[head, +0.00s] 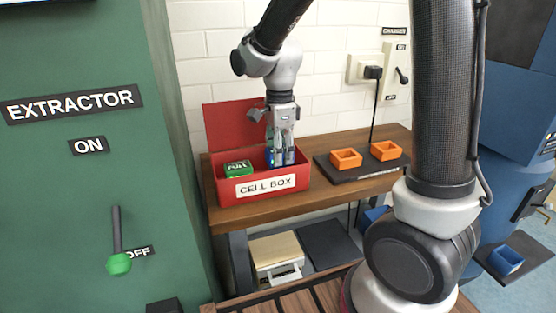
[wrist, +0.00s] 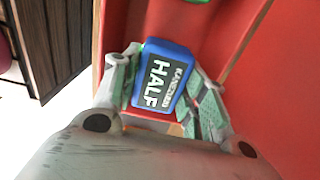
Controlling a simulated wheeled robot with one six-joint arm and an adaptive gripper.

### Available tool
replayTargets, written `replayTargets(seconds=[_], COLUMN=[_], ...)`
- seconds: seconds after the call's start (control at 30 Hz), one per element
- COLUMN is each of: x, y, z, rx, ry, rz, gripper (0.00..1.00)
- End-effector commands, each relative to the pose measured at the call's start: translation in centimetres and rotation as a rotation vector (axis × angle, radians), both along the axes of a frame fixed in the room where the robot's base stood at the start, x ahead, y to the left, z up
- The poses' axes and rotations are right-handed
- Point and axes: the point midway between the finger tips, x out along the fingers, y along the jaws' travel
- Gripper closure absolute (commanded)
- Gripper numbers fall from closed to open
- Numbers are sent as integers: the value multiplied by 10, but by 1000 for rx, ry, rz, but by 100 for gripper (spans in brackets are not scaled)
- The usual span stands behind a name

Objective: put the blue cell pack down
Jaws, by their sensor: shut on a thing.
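My gripper (head: 281,150) reaches down into the open red cell box (head: 265,186) on the wooden bench. It is shut on the blue cell pack (head: 289,158), which is partly hidden by the fingers. In the wrist view the pack (wrist: 162,78) sits between the two fingers of my gripper (wrist: 162,85), with a label that reads HALF. Red walls of the box surround it there. Whether the pack touches the box floor I cannot tell. A green cell pack (head: 238,168) lies in the left part of the box, beside the blue one.
The box's red lid (head: 232,124) stands open behind it. To the right, a dark charger plate (head: 364,168) holds two orange holders (head: 346,158). The green extractor cabinet (head: 90,200) with its lever stands close on the left.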

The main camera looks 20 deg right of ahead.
Motion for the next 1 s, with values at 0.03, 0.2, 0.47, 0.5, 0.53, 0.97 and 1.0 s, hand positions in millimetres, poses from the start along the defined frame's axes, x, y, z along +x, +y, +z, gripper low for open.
replayTargets(seconds=[0.03,0.2,0.47,0.5,0.53,0.97,1.0], x=[-1,0,0,0,0,0,0], y=[0,0,0,0,0,0,0], z=[-9,-25,-25,-26,-27,-27,-26], rx=[-2,-1,0,-1,-1,0,0], ry=[5,1,1,1,2,1,1], rz=[0,0,0,0,0,0,0], gripper=[86,86,86,86,86,36,36])
